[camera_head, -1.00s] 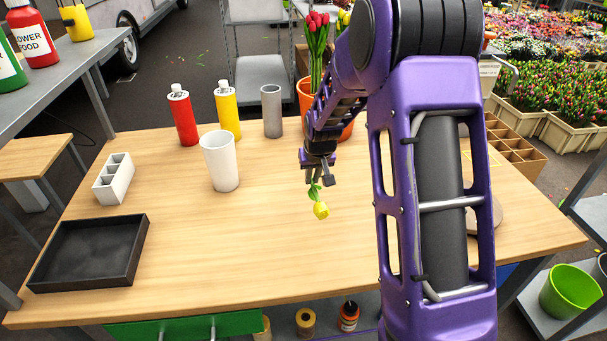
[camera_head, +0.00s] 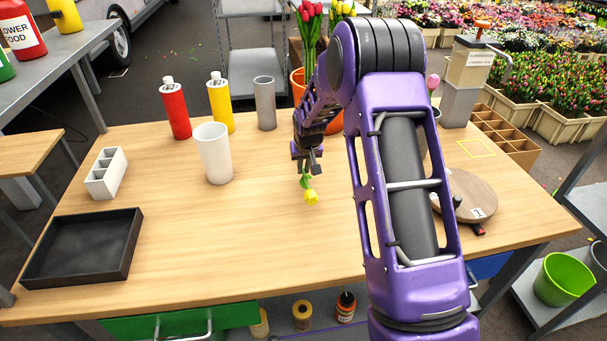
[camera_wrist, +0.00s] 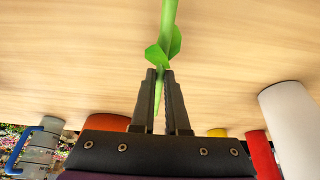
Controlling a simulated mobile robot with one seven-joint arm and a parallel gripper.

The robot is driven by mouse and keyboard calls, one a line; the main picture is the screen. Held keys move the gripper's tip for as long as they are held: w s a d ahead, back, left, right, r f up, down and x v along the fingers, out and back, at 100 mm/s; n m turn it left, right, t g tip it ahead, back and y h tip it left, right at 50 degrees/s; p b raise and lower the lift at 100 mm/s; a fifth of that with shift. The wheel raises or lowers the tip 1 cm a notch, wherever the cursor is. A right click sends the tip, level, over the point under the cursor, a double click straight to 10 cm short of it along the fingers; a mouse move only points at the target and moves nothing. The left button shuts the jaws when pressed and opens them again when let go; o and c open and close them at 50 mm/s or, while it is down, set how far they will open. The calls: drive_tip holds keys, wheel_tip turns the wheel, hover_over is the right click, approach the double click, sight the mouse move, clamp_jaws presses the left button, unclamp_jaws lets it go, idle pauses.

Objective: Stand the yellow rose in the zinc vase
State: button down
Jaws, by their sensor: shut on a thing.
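The yellow rose (camera_head: 311,197) hangs head down from my gripper (camera_head: 308,168), above the middle of the table. In the wrist view my gripper (camera_wrist: 160,75) is shut on the green stem (camera_wrist: 168,30), with a leaf just beyond the fingertips; the bloom is out of that view. A grey cylinder that looks like the zinc vase (camera_head: 265,104) stands upright at the back of the table, left of my arm and behind the gripper. The rose is apart from it.
A white cup (camera_head: 213,155), a red bottle (camera_head: 175,110) and a yellow bottle (camera_head: 220,105) stand left of the gripper. A black tray (camera_head: 128,245) and a white divided holder (camera_head: 104,185) lie at the left. An orange pot with tulips (camera_head: 297,85) is behind. The front middle is clear.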

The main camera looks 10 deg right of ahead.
drive_tip(key=shift+f, duration=1.2)
drive_tip(key=shift+f, duration=0.25)
drive_tip(key=c, duration=0.9)
unclamp_jaws()
drive_tip(key=shift+r, duration=0.1)
drive_tip(key=shift+r, duration=0.1)
drive_tip(key=shift+r, duration=0.25)
drive_tip(key=shift+o, duration=0.4)
drive_tip(key=v, duration=1.6)
drive_tip(key=shift+a+r, duration=0.2)
drive_tip(key=shift+a, duration=0.25)
drive_tip(key=x, duration=1.1)
drive_tip(key=shift+w+d+f, duration=0.1)
drive_tip(key=shift+w+f, duration=0.05)
drive_tip(key=shift+f, duration=0.15)
drive_tip(key=shift+s+d+b+x, duration=0.15)
drive_tip(key=shift+b+x, duration=0.1)
drive_tip(key=shift+x, duration=1.1)
drive_tip(key=shift+s+d+b+x, duration=0.1)
drive_tip(key=shift+d+b+x, duration=0.1)
drive_tip(key=shift+x, duration=1.1)
